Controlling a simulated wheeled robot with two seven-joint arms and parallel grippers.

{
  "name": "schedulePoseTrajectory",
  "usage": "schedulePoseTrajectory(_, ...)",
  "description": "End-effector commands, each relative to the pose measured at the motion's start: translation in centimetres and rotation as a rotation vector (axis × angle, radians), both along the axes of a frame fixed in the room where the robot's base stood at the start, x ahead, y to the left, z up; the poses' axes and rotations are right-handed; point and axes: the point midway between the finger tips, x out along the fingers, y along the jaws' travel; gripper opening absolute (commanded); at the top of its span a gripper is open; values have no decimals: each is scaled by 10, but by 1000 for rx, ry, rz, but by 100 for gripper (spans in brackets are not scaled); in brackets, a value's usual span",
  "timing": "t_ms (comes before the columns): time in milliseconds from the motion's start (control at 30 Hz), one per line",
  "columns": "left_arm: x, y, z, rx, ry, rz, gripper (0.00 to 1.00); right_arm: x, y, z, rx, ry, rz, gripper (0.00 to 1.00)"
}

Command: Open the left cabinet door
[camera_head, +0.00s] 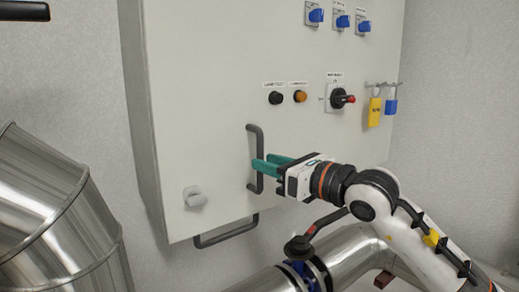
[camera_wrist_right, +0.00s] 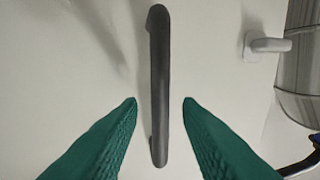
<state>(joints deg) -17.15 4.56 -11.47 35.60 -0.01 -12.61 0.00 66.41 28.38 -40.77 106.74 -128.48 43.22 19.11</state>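The pale grey cabinet (camera_head: 205,90) hangs on the wall, and its front looks shut. I cannot make out a seam between doors. A dark grey vertical bar handle (camera_head: 257,138) is on its lower front; it also shows in the right wrist view (camera_wrist_right: 159,60). My right gripper (camera_head: 259,168) is at the lower half of this handle. In the right wrist view its green fingers stand open on either side of the bar, with a gap on both sides. My left gripper is not in view.
A light latch knob (camera_head: 195,197) is left of the handle, and a second bar handle (camera_head: 226,232) is under the cabinet. Switches, a rotary knob (camera_head: 341,98) and padlocks (camera_head: 375,110) are to the right. Metal pipes (camera_head: 60,215) fill the lower left and bottom.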

Motion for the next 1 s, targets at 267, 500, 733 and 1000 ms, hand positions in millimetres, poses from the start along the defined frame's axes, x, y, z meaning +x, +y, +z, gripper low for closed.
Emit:
schedulePoseTrajectory(267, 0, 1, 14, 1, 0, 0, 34, 19, 21, 1, 1, 1, 0, 32)
schedulePoseTrajectory(500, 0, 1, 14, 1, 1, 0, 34, 21, 22, -1, 1, 0, 0, 32)
schedulePoseTrajectory(733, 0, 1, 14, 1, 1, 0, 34, 21, 22, -1, 1, 0, 0, 5)
schedulePoseTrajectory(1000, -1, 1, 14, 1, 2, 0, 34, 21, 22, -1, 2, 1, 1, 0)
